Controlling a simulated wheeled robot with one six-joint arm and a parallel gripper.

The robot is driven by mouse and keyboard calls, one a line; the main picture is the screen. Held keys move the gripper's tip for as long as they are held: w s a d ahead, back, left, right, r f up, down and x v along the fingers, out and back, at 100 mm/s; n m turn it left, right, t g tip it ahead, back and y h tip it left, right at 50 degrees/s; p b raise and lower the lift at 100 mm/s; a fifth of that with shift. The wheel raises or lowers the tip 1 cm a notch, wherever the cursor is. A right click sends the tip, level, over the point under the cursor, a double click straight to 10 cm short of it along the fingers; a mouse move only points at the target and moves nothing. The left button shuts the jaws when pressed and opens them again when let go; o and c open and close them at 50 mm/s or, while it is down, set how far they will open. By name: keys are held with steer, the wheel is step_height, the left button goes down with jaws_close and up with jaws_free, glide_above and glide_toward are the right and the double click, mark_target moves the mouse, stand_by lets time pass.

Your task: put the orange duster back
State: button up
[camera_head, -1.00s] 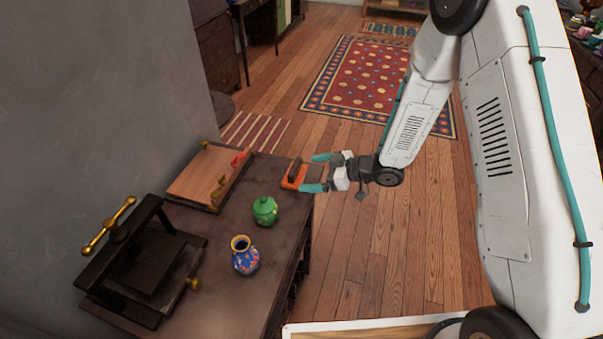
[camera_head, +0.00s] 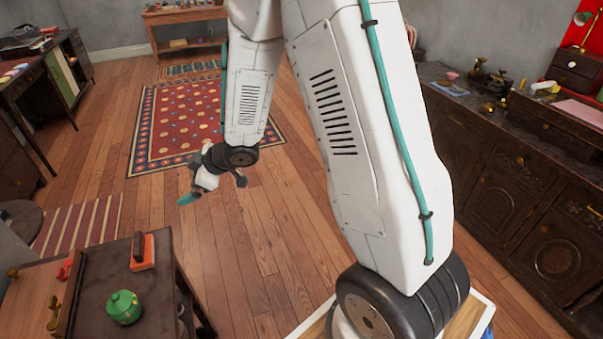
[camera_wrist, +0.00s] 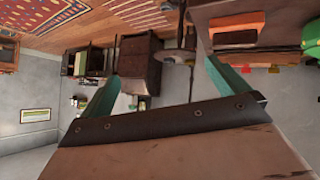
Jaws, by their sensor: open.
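The orange duster (camera_head: 144,252), with a dark handle on top, stands on the dark side table (camera_head: 158,300) near its far edge. It also shows in the upper right of the wrist view (camera_wrist: 233,38). My gripper (camera_head: 189,197) is off the table, beyond and to the right of the duster, and is apart from it. The arm hides part of the gripper in the head view. In the wrist view, its two teal fingers (camera_wrist: 158,78) are spread wide with nothing held between them.
A green lidded pot (camera_head: 124,307) stands near the duster. A wooden board (camera_head: 30,300) with small red and brass pieces lies at the table's left. A dark cabinet (camera_head: 490,185) lines the right side. Open wooden floor and a red rug (camera_head: 180,125) lie beyond.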

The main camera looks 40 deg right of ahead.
steer(key=s+d+r+m+h, duration=0.4)
steer(key=s+d+r, duration=0.15)
steer(key=r, duration=0.25)
steer(key=s+d+r+m+h, duration=0.35)
steer(key=s+d+r, duration=0.2)
steer(key=r, duration=0.25)
steer(key=s+a+r+m+g, duration=0.1)
steer(key=s+g, duration=0.1)
steer(key=s, duration=0.6)
steer(key=s+a+r+m+g+y, duration=0.1)
steer(key=s+r+g, duration=0.1)
steer(key=s, duration=0.7)
steer(key=s+a+r+m+g, duration=0.1)
steer(key=s+m+g, duration=0.1)
steer(key=s, duration=0.6)
steer(key=shift+s+a+r+g, duration=0.15)
steer(key=shift+a+r+g, duration=0.1)
steer(key=shift+g, duration=0.15)
